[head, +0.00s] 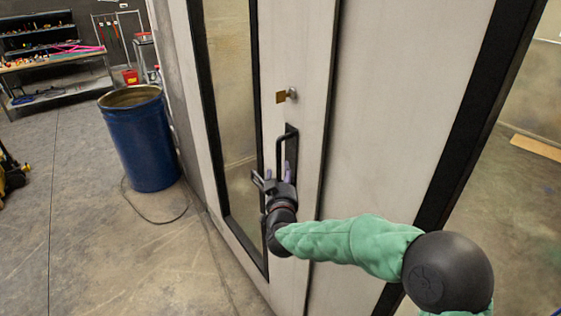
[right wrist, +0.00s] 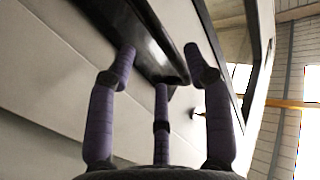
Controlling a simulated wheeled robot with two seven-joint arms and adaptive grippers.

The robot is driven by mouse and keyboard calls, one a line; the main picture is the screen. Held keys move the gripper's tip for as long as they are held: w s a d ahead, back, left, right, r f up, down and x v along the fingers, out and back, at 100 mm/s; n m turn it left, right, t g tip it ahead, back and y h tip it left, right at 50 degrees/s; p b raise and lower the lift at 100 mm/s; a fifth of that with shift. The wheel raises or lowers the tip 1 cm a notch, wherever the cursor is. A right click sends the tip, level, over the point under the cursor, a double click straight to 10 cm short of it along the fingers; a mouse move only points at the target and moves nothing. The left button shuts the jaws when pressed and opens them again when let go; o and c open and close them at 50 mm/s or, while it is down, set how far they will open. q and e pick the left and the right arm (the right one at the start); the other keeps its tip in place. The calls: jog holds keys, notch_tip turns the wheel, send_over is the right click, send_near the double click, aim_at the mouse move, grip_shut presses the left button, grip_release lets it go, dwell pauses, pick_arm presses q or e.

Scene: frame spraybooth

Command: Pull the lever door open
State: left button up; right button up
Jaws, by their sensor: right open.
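The pale grey door (head: 297,50) has a tall black-framed window (head: 232,95) and stands in a pale wall. Its black handle (head: 280,150) is an upright bar on a dark plate near the door's right edge. My right gripper (head: 277,174) is at the lower end of the handle. In the right wrist view its purple fingers (right wrist: 160,65) are spread, with the dark handle (right wrist: 175,70) running between and beyond their tips. I cannot tell whether they touch it. My left gripper is not in view.
A small lock knob (head: 292,94) sits above the handle. A blue barrel (head: 143,145) stands on the floor to the left, with a cable (head: 150,215) near it. A workbench (head: 55,65) is at the back left. The concrete floor left of the door is mostly clear.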

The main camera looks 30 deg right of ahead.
aim_at(280, 163)
jog(key=x, duration=0.7)
grip_shut()
